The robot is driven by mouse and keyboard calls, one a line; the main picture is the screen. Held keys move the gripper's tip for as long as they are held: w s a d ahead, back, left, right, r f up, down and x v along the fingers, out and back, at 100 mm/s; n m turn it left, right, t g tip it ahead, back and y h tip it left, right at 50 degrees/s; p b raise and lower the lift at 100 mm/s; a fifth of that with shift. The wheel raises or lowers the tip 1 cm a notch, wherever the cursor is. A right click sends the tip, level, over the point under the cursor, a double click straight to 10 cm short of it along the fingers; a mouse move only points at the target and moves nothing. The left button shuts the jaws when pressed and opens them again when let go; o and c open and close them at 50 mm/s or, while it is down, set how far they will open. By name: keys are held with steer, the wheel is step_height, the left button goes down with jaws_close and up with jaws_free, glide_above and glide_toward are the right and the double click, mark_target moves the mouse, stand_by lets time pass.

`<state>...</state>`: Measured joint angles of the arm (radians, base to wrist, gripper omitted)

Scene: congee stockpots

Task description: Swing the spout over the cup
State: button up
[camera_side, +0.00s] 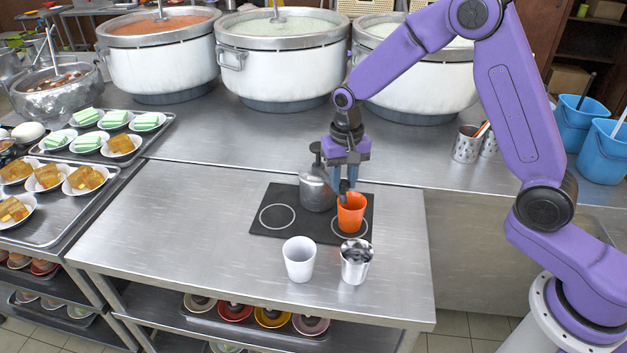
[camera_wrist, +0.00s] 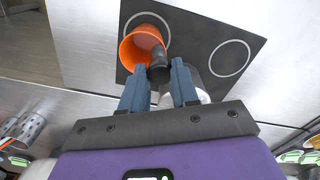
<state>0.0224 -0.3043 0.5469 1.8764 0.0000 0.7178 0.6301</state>
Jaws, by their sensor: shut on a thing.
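A grey metal kettle-like vessel (camera_side: 316,190) with a dark top stands on a black two-ring plate (camera_side: 275,222). Its dark spout (camera_side: 344,188) points toward an orange cup (camera_side: 351,214) on the plate's right ring. In the wrist view the dark spout (camera_wrist: 159,70) overlaps the right rim of the orange cup (camera_wrist: 135,52); I cannot tell how far it reaches over the opening. My gripper (camera_side: 345,174) points down above the cup. In the wrist view my gripper (camera_wrist: 158,80) has a finger on each side of the spout and is shut on it. The vessel is mostly hidden there.
A white cup (camera_side: 299,262) and a metal cup (camera_side: 356,264) stand in front of the plate. Large stockpots (camera_side: 282,65) line the back counter. Trays of plated food (camera_side: 60,190) lie at the left. The table's left half is clear.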

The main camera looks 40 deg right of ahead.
steer(key=d, duration=0.2)
steer(key=shift+d, duration=0.3)
stand_by(0.3)
steer(key=o, duration=0.6)
steer(key=shift+c, duration=0.2)
step_height(320, 180, up, 7)
stand_by(0.8)
stand_by(0.4)
